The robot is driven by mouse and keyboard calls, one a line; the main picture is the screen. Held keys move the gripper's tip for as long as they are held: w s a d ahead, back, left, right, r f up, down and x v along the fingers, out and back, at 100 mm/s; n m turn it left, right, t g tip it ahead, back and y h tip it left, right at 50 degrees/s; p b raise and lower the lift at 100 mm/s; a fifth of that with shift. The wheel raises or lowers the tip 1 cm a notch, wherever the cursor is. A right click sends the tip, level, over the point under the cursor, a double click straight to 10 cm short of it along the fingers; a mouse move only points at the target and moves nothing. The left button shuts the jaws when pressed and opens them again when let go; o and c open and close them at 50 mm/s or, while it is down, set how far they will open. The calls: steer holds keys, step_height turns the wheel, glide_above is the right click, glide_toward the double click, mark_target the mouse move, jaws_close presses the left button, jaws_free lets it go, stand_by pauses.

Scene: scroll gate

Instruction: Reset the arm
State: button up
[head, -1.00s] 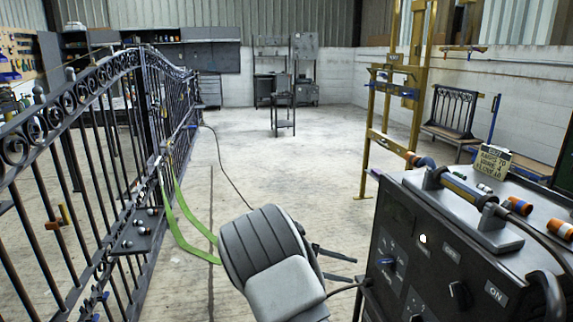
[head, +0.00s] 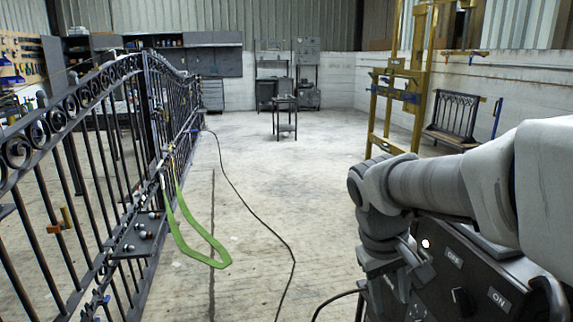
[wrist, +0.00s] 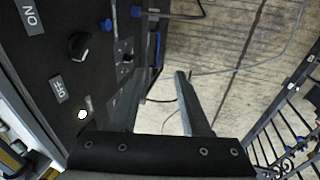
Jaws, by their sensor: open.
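My arm fills the right side of the head view, stretching in from the right edge and bending down at its near-left end. It passes in front of the black machine box (head: 455,290) with dials and ON/OFF labels. My gripper (wrist: 158,85) shows in the wrist view with its two dark fingers apart and nothing between them. The machine's panel (wrist: 75,80) is close on the left of the fingers there, with bare floor beyond them. In the head view I cannot make out the fingertips clearly.
A black scroll gate (head: 120,130) runs along the left, with a green strap (head: 205,245) hanging from it. A black cable (head: 265,220) crosses the floor. A yellow frame (head: 415,90) stands at back right, and a small dark stand (head: 285,115) farther back.

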steer(key=s+a+r+m+t+y, duration=0.25)
steer(key=s+t, duration=0.25)
steer(key=s, duration=0.7)
step_height(320, 180, up, 20)
steer(key=p, duration=2)
steer(key=shift+w+a+g, duration=0.3)
steer(key=shift+w+a, duration=0.05)
steer(key=shift+a, duration=0.1)
steer(key=shift+d+r+y, duration=0.1)
steer(key=shift+y, duration=0.15)
